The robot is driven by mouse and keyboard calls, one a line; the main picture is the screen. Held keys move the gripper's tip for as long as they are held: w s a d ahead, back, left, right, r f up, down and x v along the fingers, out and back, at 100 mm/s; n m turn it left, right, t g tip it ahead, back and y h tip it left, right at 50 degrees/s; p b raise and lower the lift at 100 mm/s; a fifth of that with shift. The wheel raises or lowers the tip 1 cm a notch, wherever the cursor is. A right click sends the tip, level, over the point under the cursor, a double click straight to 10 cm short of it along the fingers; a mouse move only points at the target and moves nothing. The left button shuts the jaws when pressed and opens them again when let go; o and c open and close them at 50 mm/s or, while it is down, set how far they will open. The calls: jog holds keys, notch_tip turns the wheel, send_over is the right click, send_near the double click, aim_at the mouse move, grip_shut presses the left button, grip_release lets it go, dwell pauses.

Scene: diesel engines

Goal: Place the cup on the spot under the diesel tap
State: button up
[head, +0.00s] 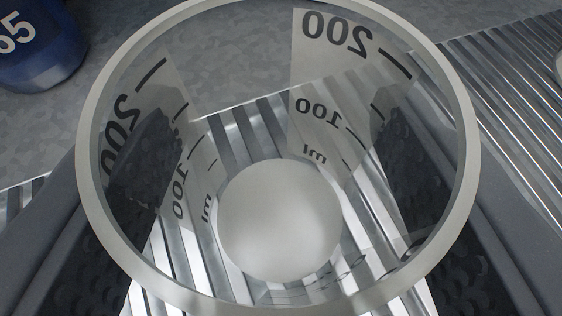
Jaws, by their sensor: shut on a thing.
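A clear cup (280,218) with a thick frosted rim and black "200", "100" and "ml" marks fills the middle of the head view. I look down into its open top, and it looks empty. The dark pads of my gripper (270,235) press on its left and right sides, so my gripper is shut on the cup. Ribbed metal shows through and below the cup. I cannot tell whether the cup's base touches it. The diesel tap and the spot under it are not in view.
A ribbed metal surface (510,95) runs under the cup and on to the right. A grey speckled floor (110,105) lies beyond it. A blue round container (40,45) with white "65" stands at the top left. A pale object (558,68) is cut off at the right edge.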

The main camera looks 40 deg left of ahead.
jog(key=shift+f, duration=0.75)
jog(key=o, duration=1)
jog(key=shift+s+d+r, duration=0.25)
jog(key=shift+d+r, duration=0.1)
jog(key=p+v, duration=0.1)
jog(key=v, duration=1)
jog(key=shift+f, duration=0.15)
jog(key=shift+d, duration=0.1)
